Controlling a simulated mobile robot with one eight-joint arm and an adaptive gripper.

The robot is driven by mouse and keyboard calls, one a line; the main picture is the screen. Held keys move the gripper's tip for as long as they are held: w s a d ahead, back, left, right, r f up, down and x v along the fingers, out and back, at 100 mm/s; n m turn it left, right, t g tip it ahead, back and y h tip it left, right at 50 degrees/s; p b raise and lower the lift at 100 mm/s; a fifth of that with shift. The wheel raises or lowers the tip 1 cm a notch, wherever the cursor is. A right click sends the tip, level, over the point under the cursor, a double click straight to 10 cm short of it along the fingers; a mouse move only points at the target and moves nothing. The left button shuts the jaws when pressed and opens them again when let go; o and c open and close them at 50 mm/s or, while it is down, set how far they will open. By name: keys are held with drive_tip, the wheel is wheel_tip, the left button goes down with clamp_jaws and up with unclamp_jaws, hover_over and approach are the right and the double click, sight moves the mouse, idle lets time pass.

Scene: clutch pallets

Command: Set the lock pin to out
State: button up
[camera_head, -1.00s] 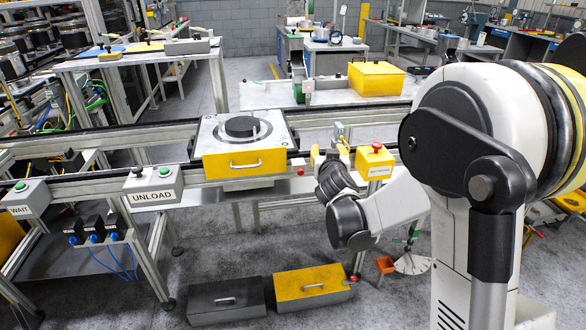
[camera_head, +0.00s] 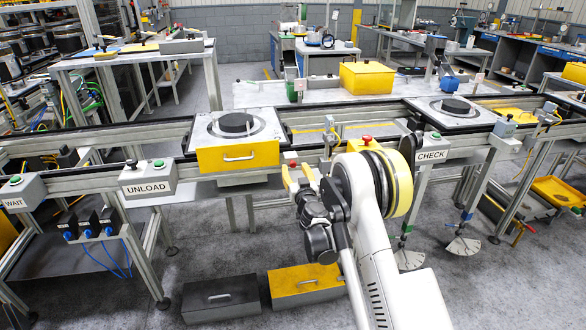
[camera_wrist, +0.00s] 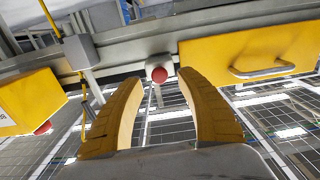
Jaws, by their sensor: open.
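The lock pin appears to be a small red knob in a pale round collar (camera_wrist: 159,74) on the front of the grey rail. In the wrist view it lies ahead, framed between my two yellow fingertips and apart from them. In the head view a small red spot (camera_head: 292,163) shows on the rail just right of the pallet. My gripper (camera_head: 297,174) is open and empty, just in front of the rail. In the wrist view its fingers (camera_wrist: 160,108) stand wide apart. How far the pin sticks out is hard to tell.
A yellow-fronted pallet (camera_head: 238,157) with a handle and black disc is left of my gripper. A yellow button box (camera_head: 362,146) is close on the right. UNLOAD (camera_head: 148,186) and CHECK (camera_head: 431,150) boxes hang on the rail. Grey and yellow cases (camera_head: 222,297) lie on the floor below.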

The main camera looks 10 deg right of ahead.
sight(293, 165)
drive_tip(key=shift+w+b, duration=0.4)
drive_tip(key=shift+w, duration=1.4)
